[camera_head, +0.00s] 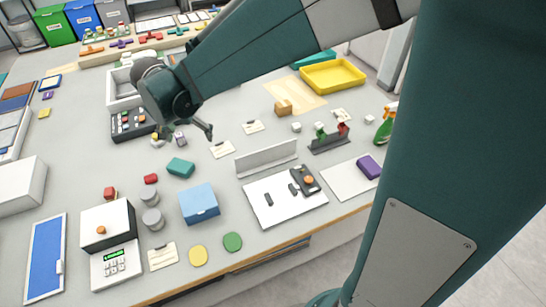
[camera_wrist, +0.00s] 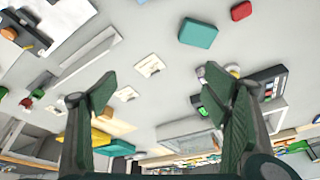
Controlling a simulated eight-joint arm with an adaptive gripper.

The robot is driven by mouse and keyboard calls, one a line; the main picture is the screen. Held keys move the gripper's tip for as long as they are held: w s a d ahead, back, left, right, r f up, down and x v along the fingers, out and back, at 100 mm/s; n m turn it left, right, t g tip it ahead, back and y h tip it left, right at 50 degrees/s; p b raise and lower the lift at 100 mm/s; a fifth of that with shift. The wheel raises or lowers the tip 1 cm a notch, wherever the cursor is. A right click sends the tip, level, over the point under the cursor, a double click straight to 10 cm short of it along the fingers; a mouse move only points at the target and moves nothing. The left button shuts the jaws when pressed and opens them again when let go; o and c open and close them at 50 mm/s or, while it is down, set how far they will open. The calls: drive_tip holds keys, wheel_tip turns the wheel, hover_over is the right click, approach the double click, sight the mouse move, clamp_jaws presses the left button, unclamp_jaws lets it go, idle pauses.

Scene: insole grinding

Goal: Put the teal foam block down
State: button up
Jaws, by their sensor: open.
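The teal foam block (camera_head: 180,167) lies on the grey table, left of the middle and behind the light blue box. It also shows in the wrist view (camera_wrist: 198,32), near the top, beyond my fingertips and apart from them. My gripper (camera_head: 192,130) is over the table, behind the block and a little to its right. In the wrist view my gripper (camera_wrist: 170,95) has its two green fingers wide apart with nothing between them.
A light blue box (camera_head: 199,203), grey cylinders (camera_head: 153,219) and a small red block (camera_head: 151,179) stand near the block. A black button panel (camera_head: 133,124) is behind it. A white upright strip (camera_head: 266,158) stands to the right. Bare table surrounds the block.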

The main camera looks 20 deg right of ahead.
drive_tip(key=s+d+r+n+t+y, duration=0.1)
drive_tip(key=s+d+r+n, duration=0.15)
drive_tip(key=s+d, duration=0.3)
drive_tip(key=s+d+r+n, duration=0.1)
drive_tip(key=s+d+r, duration=0.3)
drive_tip(key=s+d, duration=0.15)
drive_tip(key=s+d+n+t, duration=0.1)
drive_tip(key=s+d, duration=0.2)
drive_tip(key=s, duration=0.5)
drive_tip(key=s+d+n+t, duration=0.1)
drive_tip(key=s+d+n, duration=0.1)
drive_tip(key=s, duration=0.6)
drive_tip(key=shift+d+y, duration=0.4)
drive_tip(key=shift+d, duration=0.5)
drive_tip(key=shift+r, duration=0.1)
idle(4.3)
